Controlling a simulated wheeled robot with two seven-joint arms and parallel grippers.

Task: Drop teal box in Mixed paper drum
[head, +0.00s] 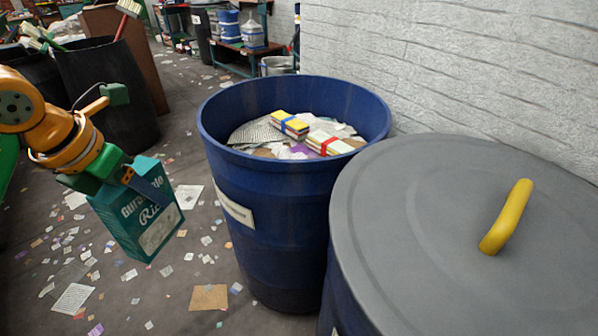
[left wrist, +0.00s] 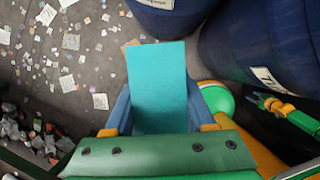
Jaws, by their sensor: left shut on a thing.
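The teal box (head: 143,222) has white lettering and a pale panel. My left gripper (head: 140,178) is shut on its upper end and holds it tilted above the littered floor, left of the open blue drum (head: 265,205) and apart from it. The drum's white label is turned aside and I cannot read it fully. In the left wrist view the teal box (left wrist: 158,85) sits between the fingers of my left gripper (left wrist: 160,108). A green and yellow part at the right of that view may be my right gripper; its jaws are unclear.
The open drum holds loose paper and two banded paper bundles (head: 290,124). A drum with a grey lid (head: 430,230) and yellow handle stands close at its right. A white brick wall (head: 460,70) rises behind. A dark bin (head: 108,95) stands at the back left.

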